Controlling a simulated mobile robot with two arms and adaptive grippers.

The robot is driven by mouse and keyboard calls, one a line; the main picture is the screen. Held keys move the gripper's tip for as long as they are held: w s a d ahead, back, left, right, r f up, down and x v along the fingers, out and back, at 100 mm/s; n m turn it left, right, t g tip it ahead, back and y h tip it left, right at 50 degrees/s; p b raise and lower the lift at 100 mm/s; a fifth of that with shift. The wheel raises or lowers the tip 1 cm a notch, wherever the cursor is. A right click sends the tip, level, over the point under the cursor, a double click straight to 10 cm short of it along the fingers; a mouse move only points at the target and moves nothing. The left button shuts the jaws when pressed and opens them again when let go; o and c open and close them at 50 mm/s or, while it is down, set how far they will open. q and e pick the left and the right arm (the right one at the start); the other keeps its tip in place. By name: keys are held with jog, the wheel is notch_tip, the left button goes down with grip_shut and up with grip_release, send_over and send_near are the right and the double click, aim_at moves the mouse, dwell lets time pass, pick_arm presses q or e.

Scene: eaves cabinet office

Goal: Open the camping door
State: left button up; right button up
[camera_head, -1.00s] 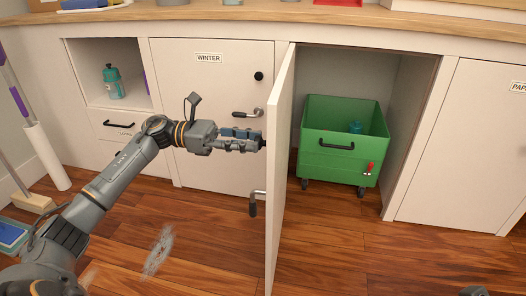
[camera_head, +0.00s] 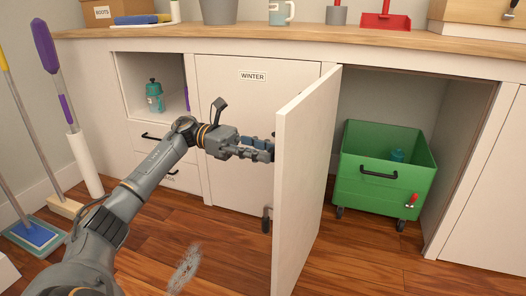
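A cream cabinet door (camera_head: 306,190) stands swung open on the left side of its compartment, its inner face turned toward me. No label on it is visible, so I cannot read whether it says camping. Its dark handle (camera_head: 266,221) shows low past the door's left edge, mostly hidden. My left gripper (camera_head: 262,149) is on the outer side of the door, well above the handle, with its fingertips at or very near the door's edge. The fingers lie close together, but their gap is unclear. My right gripper is out of view.
A green wheeled crate (camera_head: 384,190) stands in the open compartment. The closed WINTER door (camera_head: 233,100) is behind my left gripper. Brooms and a mop (camera_head: 41,235) stand at the far left. The wooden floor in front of the crate is clear.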

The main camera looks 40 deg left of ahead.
pick_arm(q)
jog(key=o, duration=0.4)
jog(key=v, duration=1.2)
dwell(0.3)
